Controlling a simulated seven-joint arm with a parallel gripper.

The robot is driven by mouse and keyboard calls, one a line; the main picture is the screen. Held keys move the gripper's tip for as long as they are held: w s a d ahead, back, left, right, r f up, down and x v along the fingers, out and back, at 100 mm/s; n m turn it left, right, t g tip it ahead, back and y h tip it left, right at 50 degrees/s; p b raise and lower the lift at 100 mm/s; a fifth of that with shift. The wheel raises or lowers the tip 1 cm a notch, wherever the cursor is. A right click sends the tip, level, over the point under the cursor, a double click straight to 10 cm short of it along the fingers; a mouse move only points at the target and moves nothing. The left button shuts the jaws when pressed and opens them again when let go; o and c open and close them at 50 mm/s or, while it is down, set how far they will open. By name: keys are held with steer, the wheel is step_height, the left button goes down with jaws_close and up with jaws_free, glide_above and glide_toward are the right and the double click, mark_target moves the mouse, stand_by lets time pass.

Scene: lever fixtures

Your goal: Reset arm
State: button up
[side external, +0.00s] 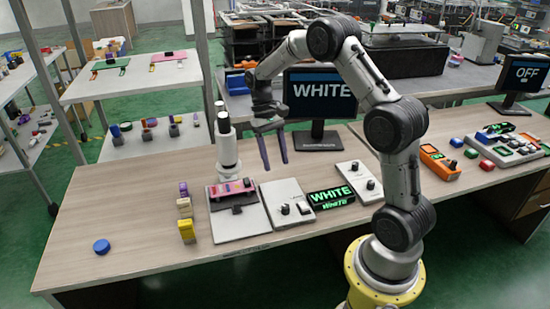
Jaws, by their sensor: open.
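My gripper (275,152) hangs open and empty above the wooden table, with its two dark purple fingers pointing down. It is apart from everything on the table. Below and left of it, a pink and black fixture (232,190) sits on a grey plate (238,221). A light panel with dark knobs (287,205) lies below the gripper, and a second light panel with dark knobs (356,182) lies to its right. Between them, a black box (331,196) shows "WHITE" in green. I cannot make out the exact positions of the knobs.
A monitor reading "WHITE" (320,92) stands behind the gripper. A white cylindrical device (227,145) stands close on the left. Several coloured blocks (186,212) and a blue disc (102,246) are at left. An orange device (438,160) lies at right.

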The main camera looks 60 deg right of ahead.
steer(key=shift+a, duration=0.1)
steer(key=s+a+r+n+t+h, duration=0.1)
steer(key=s+a+r+t, duration=0.1)
steer(key=a+r, duration=0.45)
steer(key=s+a+r+n+t+h, duration=0.1)
steer(key=s+a+r+n+t, duration=0.15)
steer(key=r, duration=0.75)
steer(key=s+a+r+n+t, duration=0.25)
steer(key=s+a, duration=0.35)
steer(key=s, duration=0.4)
steer(key=s+f, duration=0.1)
steer(key=s+f+t, duration=0.1)
steer(key=s, duration=0.1)
steer(key=s+f+t, duration=0.1)
steer(key=f, duration=0.1)
steer(key=shift+s+a, duration=0.25)
steer(key=shift+a, duration=0.05)
steer(key=shift+r, duration=0.1)
